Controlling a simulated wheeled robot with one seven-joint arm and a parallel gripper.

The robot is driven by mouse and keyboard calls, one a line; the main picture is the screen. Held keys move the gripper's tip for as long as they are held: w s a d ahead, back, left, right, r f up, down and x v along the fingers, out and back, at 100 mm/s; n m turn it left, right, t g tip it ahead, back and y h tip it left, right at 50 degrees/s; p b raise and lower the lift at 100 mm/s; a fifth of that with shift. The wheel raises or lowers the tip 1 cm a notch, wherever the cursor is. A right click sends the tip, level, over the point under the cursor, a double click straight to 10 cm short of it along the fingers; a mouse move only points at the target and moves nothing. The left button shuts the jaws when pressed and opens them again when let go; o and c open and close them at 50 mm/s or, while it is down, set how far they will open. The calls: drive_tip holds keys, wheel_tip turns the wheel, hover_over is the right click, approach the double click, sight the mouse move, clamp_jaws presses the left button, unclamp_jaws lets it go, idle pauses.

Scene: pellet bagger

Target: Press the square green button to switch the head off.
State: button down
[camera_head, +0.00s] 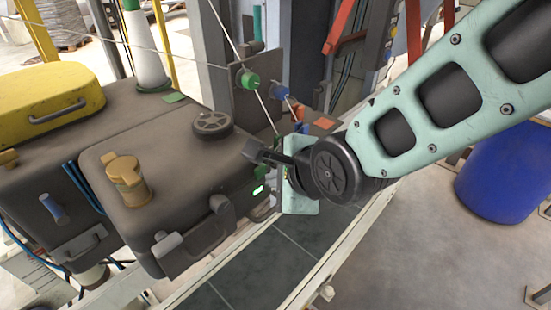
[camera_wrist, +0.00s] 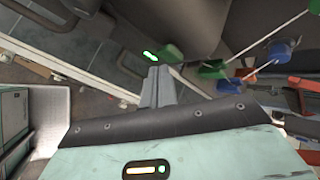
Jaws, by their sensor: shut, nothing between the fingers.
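My gripper (camera_head: 256,152) is shut and empty, its fingers pointing left beside the right end of the dark brown housing (camera_head: 180,185). In the wrist view the shut fingertips (camera_wrist: 160,72) point towards a green block-shaped part (camera_wrist: 172,53), which looks like the square green button. A small lit green strip (camera_wrist: 150,55) is beside that part. The strip also glows on the housing's end in the head view (camera_head: 258,190), below the fingers. The button's face is too small to make out, and I cannot tell whether the fingers touch it.
A pale rail (camera_head: 335,255) runs below. A blue barrel (camera_head: 503,170) stands at right. A yellow case (camera_head: 45,92) lies at left.

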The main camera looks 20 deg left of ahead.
drive_tip(key=shift+w+a, duration=0.15)
drive_tip(key=shift+a, duration=0.35)
idle(0.8)
drive_tip(key=shift+d, duration=0.1)
drive_tip(key=shift+s+d+b, duration=0.35)
drive_tip(key=shift+d+b, duration=0.1)
drive_tip(key=shift+d, duration=0.35)
drive_tip(key=s+d+b, duration=0.2)
drive_tip(key=d+b, duration=0.1)
drive_tip(key=d, duration=0.2)
drive_tip(key=shift+s+d, duration=0.15)
drive_tip(key=shift+d, duration=0.15)
idle(0.3)
